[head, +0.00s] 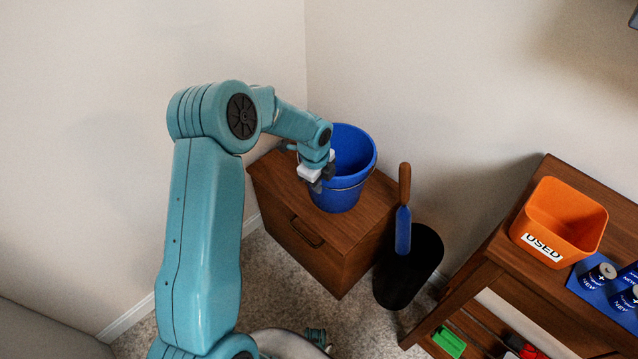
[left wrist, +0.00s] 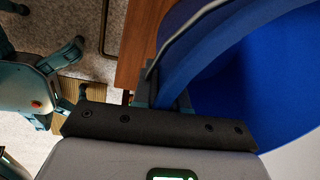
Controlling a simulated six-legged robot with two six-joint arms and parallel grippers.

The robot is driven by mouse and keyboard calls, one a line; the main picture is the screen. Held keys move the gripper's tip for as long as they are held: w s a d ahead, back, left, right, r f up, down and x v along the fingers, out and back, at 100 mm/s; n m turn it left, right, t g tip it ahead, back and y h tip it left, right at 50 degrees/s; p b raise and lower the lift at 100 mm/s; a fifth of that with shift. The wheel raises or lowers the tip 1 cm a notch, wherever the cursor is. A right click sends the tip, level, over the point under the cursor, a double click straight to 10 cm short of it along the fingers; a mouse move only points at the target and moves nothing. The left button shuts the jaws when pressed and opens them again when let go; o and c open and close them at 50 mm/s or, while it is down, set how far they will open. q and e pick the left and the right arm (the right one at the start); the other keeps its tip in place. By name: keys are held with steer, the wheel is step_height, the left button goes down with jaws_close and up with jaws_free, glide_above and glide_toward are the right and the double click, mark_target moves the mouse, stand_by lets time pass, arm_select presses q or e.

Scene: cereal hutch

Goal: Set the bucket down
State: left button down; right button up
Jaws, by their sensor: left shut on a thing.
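A blue bucket (head: 345,185) with a thin metal handle is upright at the top of a brown wooden cabinet (head: 310,240) in the corner. From this angle I cannot tell for sure whether its base touches the cabinet top. My left gripper (head: 318,181) is at the bucket's near left side, shut on it. In the left wrist view the bucket (left wrist: 260,75) fills the right side, its rim and the handle wire close to the jaws (left wrist: 168,98). The fingertips are partly hidden there. My right gripper is not in view.
A black bin (head: 425,255) with a wooden-handled blue tool (head: 403,225) stands right of the cabinet. Further right, a wooden shelf (head: 485,270) holds an orange bin (head: 545,205) labelled USED and batteries on a blue tray. Walls close the corner behind the bucket.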

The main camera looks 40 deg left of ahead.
arm_select(q)
steer(key=shift+r, duration=0.15)
steer(key=c, duration=1.2)
jaws_free()
steer(key=shift+r, duration=0.2)
steer(key=r+p, duration=0.1)
steer(key=r, duration=0.2)
steer(key=s+r, duration=0.1)
steer(key=r, duration=0.3)
steer(key=r+p, duration=0.1)
steer(key=r, duration=0.3)
steer(key=shift+s+r+p, duration=0.25)
steer(key=shift+s+p, duration=0.05)
steer(key=shift+p, duration=0.05)
steer(key=shift+s, duration=0.1)
